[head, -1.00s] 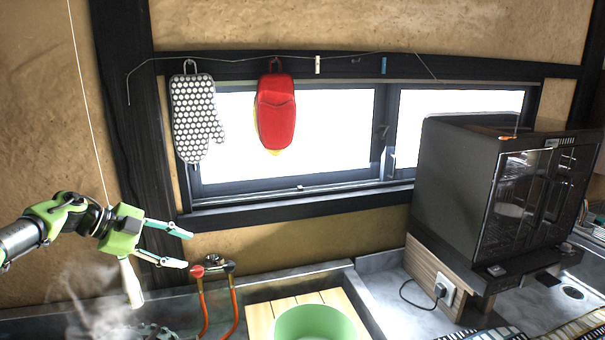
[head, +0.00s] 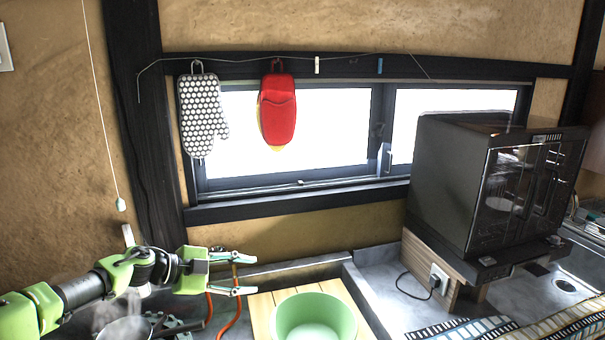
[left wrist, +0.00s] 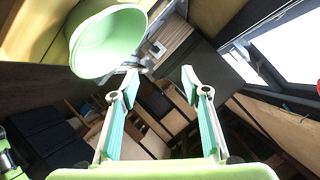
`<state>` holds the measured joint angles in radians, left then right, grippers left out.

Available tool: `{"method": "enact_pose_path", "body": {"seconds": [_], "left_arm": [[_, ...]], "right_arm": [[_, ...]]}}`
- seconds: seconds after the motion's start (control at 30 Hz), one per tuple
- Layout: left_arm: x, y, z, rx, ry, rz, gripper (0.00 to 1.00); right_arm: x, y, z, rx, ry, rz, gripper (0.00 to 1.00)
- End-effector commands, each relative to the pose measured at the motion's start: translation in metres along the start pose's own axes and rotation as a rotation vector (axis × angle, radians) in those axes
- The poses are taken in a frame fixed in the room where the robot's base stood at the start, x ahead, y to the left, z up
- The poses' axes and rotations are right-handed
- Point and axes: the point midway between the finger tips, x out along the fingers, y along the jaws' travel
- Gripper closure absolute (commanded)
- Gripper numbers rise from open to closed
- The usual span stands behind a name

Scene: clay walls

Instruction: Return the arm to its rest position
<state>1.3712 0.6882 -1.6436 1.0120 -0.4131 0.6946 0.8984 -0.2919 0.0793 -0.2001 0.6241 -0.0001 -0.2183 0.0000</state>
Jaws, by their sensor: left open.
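My left arm comes in from the lower left in the head view. Its green left gripper (head: 246,274) is open, with nothing between the two fingers. In the left wrist view the two fingers (left wrist: 157,82) stand apart and empty, and the green bowl (left wrist: 108,40) shows at upper left. My right gripper does not show in either view.
The bowl stands on a wooden board (head: 262,308). A steaming pan (head: 125,328) lies below my left arm. A dark oven (head: 480,190) stands at right. A red mitt (head: 277,110) and a dotted mitt (head: 202,115) hang before the window. A pull cord (head: 121,204) hangs at left.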

Motion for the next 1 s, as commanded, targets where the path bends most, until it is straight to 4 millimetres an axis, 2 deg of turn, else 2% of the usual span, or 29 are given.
{"method": "enact_pose_path", "body": {"seconds": [0.03, 0.2, 0.33, 0.47, 0.6, 0.77, 0.87, 1.0], "left_arm": [[0.026, 0.02, -0.014, -0.016, 0.036, -0.015, 0.57], [0.097, 0.069, -0.071, -0.107, 0.132, -0.154, 0.57], [0.125, 0.099, -0.108, -0.23, 0.147, -0.28, 0.57], [0.13, 0.123, -0.127, -0.386, 0.106, -0.393, 0.57], [0.116, 0.151, -0.125, -0.576, -0.001, -0.487, 0.57], [0.078, 0.198, -0.099, -0.801, -0.191, -0.542, 0.57], [0.044, 0.239, -0.076, -0.939, -0.337, -0.543, 0.57], [-0.014, 0.308, -0.05, -1.111, -0.557, -0.504, 0.57]], "right_arm": [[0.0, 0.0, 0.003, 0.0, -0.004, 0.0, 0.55], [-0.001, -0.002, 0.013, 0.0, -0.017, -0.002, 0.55], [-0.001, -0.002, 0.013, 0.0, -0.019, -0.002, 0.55], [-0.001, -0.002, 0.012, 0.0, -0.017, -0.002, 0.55], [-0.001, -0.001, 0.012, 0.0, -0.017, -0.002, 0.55], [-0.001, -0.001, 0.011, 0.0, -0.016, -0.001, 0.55], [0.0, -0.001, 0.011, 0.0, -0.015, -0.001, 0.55], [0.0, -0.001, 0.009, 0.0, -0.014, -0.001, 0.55]]}}
